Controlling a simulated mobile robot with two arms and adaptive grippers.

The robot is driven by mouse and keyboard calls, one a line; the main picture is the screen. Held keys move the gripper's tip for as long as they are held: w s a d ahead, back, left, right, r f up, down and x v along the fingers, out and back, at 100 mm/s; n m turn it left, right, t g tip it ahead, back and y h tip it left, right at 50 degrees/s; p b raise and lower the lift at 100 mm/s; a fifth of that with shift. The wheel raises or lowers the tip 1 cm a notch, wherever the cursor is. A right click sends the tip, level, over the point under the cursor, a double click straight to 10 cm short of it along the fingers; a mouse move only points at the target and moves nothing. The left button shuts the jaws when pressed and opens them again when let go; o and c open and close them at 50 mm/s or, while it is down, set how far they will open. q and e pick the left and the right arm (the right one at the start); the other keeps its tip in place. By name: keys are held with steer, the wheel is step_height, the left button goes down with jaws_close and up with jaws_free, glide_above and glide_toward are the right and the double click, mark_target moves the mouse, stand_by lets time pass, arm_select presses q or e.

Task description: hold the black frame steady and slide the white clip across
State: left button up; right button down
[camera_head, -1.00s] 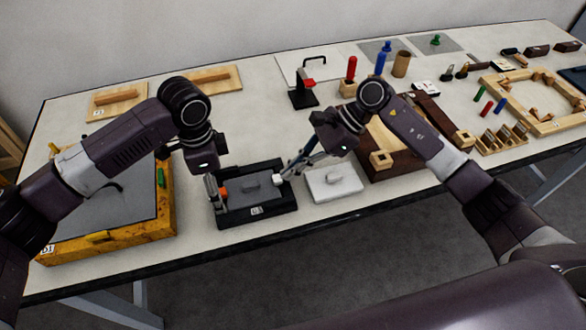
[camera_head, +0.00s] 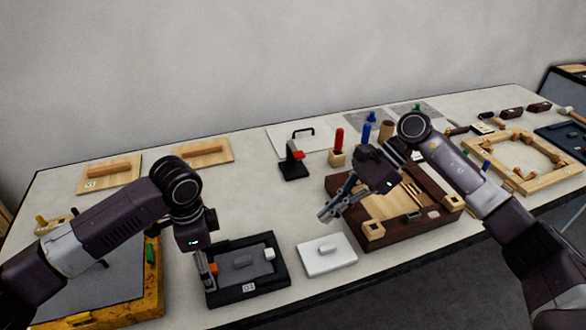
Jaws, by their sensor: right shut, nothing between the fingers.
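The black frame (camera_head: 270,281) lies on the table at the front, with a grey panel (camera_head: 240,272) inside it. The white clip (camera_head: 269,254) sits at the frame's right side, and an orange clip (camera_head: 212,269) sits at its left side. My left gripper (camera_head: 206,279) points down at the frame's left edge, by the orange clip; its fingers are too small and overlapped to read. My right gripper (camera_head: 325,215) is shut and empty, raised to the upper right of the frame and apart from the white clip.
A white block (camera_head: 328,258) lies right of the frame. A brown wooden box (camera_head: 400,237) stands beyond it, near my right arm. A yellow-edged board (camera_head: 153,285) is at left. A black stand with a red part (camera_head: 293,167) stands behind. The table between frame and stand is clear.

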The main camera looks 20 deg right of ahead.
arm_select(q)
steer(key=shift+s+f, duration=0.35)
steer(key=shift+f, duration=0.15)
steer(key=o, duration=1.3)
steer(key=shift+o, duration=0.8)
steer(key=shift+w, duration=0.15)
steer(key=shift+r, duration=0.1)
